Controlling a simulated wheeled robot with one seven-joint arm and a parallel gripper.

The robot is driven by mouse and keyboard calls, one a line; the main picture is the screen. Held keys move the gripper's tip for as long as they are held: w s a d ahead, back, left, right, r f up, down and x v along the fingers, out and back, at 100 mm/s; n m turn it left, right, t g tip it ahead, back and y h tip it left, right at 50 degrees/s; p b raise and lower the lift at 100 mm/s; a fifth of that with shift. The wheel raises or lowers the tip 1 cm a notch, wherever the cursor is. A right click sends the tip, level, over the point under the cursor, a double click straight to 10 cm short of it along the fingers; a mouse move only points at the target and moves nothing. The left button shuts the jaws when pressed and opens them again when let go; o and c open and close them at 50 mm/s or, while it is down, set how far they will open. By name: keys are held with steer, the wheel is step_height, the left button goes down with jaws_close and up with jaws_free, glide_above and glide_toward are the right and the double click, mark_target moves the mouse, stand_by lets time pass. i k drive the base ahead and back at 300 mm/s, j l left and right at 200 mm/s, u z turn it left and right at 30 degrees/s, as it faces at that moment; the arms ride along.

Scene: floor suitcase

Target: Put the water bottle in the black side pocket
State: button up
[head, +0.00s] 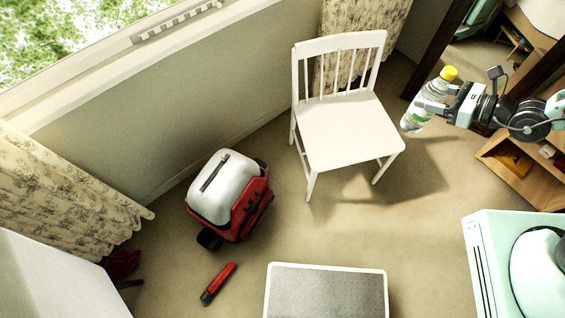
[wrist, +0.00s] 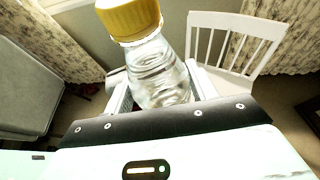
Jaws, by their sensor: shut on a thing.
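My gripper (head: 430,105) is shut on a clear water bottle (head: 436,93) with a yellow cap, held in the air right of the white chair. The bottle is tilted, cap up and to the right in the head view. In the wrist view the bottle (wrist: 160,75) stands between the fingers, its yellow cap nearest the camera. A red suitcase (head: 253,204) with a white front panel is on the floor left of the chair, well away from my gripper. Black parts show at its lower left (head: 209,240) and upper right (head: 261,164); I cannot tell which is the side pocket.
The white chair (head: 345,125) stands between my gripper and the suitcase. A red and black object (head: 218,284) lies on the floor near a grey white-edged panel (head: 326,292). A wooden shelf (head: 525,165) is at the right. Floor between chair and panel is clear.

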mark_target(213, 241)
steer(key=u, duration=0.45)
steer(key=i+u, duration=0.1)
steer(key=u, duration=0.8)
steer(key=i+u, duration=0.1)
steer(key=u, duration=0.35)
steer(key=l+u, duration=0.1)
steer(key=u, duration=0.8)
steer(key=l+u, duration=0.15)
steer(key=u, duration=0.3)
steer(key=i, duration=0.05)
